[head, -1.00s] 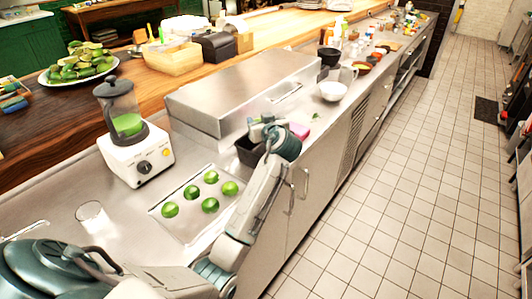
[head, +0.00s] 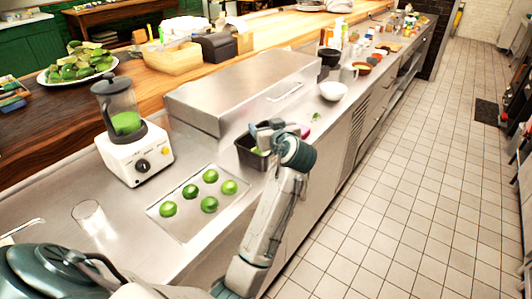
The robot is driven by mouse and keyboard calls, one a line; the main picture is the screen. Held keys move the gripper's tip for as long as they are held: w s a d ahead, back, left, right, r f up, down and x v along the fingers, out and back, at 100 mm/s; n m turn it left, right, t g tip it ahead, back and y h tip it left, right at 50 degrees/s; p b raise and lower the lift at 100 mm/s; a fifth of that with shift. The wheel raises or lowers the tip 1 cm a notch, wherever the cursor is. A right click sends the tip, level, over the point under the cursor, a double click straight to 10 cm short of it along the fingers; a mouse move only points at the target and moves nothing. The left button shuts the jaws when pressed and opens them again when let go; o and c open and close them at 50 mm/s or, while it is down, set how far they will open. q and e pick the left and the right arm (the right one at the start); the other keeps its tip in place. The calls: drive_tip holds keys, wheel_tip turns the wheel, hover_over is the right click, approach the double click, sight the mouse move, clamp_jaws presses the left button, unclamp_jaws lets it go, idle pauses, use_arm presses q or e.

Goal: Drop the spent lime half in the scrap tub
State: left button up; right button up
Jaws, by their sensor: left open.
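The scrap tub (head: 246,158) is a small dark grey bin on the steel counter, beside the large steel box and right of the lime tray. My left gripper (head: 259,134) is open just above the tub's back part, and my wrist hides its right side. A bit of green (head: 258,151) shows at the tub below the gripper. It looks like lime, but I cannot tell whether it is the spent half or whether it touches the fingers. My right gripper is not in view.
A shallow steel tray (head: 180,228) holds several green lime pieces. A white juicer (head: 135,155) and a clear glass (head: 89,216) stand left. The steel box (head: 240,95) rises behind the tub. A white bowl (head: 333,91) stands further along the counter.

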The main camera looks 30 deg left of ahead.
use_arm(q)
drive_tip(key=v, duration=0.3)
drive_tip(key=shift+f, duration=0.1)
drive_tip(key=shift+s+d+r+b, duration=0.2)
drive_tip(key=shift+s+d+b, duration=0.15)
drive_tip(key=shift+s+d, duration=0.1)
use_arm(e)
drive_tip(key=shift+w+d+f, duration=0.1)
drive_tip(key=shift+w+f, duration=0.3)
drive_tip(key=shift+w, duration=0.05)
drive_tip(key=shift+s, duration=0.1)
